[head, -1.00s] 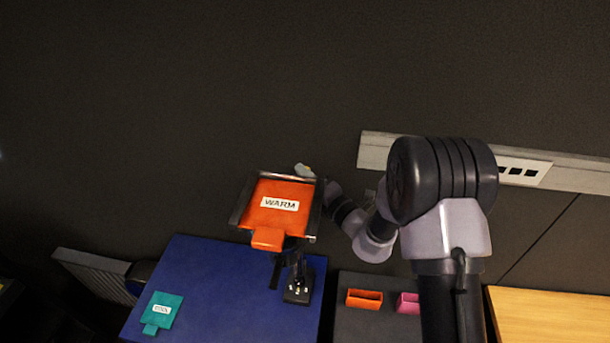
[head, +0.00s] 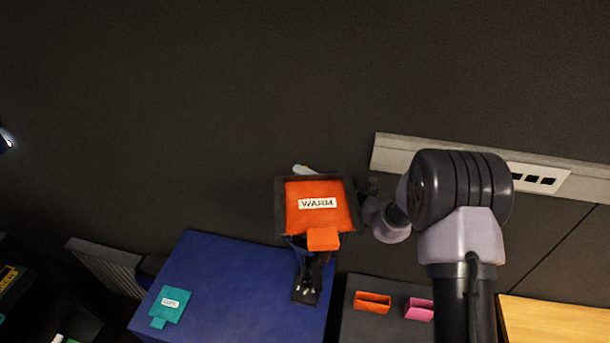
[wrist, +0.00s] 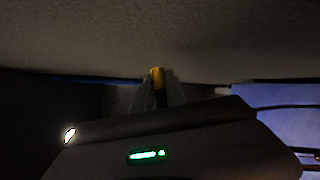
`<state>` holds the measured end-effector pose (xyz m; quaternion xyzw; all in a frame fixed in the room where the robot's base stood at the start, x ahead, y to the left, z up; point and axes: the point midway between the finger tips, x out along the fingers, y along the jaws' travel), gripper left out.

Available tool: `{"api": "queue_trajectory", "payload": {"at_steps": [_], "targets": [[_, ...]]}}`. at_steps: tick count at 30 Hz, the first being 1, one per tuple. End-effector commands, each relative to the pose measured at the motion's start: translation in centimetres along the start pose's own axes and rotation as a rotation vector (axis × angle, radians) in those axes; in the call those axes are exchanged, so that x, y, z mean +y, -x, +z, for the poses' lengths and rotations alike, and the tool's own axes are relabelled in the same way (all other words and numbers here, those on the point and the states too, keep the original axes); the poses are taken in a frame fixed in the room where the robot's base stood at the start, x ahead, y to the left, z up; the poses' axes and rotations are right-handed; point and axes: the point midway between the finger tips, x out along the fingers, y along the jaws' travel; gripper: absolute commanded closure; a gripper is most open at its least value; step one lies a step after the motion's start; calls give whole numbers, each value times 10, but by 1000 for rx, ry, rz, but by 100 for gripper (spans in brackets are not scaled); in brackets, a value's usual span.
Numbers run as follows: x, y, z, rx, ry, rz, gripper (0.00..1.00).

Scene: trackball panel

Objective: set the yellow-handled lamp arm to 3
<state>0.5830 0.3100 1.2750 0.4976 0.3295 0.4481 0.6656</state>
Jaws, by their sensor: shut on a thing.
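The lamp head, a dark square frame (head: 281,208) holding an orange card marked WARM (head: 318,222), stands above the blue panel (head: 235,290) in the head view. Its dark stand (head: 306,285) is below it. In the wrist view, the yellow handle (wrist: 157,77) is between the grey fingers of my gripper (wrist: 158,90), which is shut on it. In the head view my arm reaches in from the right, and the fingers and handle are hidden behind the lamp head. No scale or number 3 is readable.
A teal card (head: 170,303) lies on the blue panel at left. An orange bin (head: 372,302) and a pink bin (head: 418,309) sit to its right. A wooden surface (head: 555,325) is at far right. A pale rail with sockets (head: 400,157) runs along the dark wall.

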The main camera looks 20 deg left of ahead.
Motion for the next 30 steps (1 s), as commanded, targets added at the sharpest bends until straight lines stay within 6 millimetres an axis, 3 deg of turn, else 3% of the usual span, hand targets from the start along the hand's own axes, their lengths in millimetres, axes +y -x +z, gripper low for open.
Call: {"api": "queue_trajectory", "payload": {"at_steps": [21,22,25,30], "targets": [[2,0,2,-5,3,4,100],[2,0,2,-5,3,4,82],[2,0,2,-4,2,3,62],[1,0,1,-3,2,2,62]]}}
